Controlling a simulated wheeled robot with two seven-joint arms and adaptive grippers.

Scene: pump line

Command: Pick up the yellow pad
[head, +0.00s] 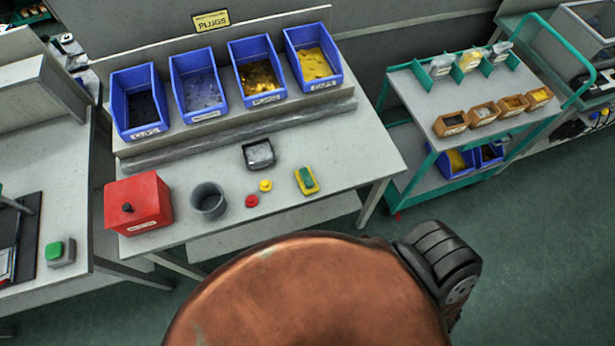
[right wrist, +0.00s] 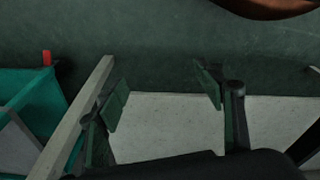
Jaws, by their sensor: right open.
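The pad (head: 306,180) is a small yellow block with a green patch on top. It lies on the right part of the grey workbench (head: 350,165) in the head view, with nothing touching it. It is not visible in the right wrist view. My right gripper (right wrist: 165,92) shows only in the right wrist view. Its two dark fingers are spread wide with nothing between them, above a pale flat surface and green floor. My left gripper is in neither view.
A yellow knob (head: 265,185), a red knob (head: 251,200), a grey cup (head: 208,199), a dark tray (head: 259,154) and a red box (head: 138,203) share the bench. Blue bins (head: 313,58) line its back. A green-framed cart (head: 480,90) stands to the right.

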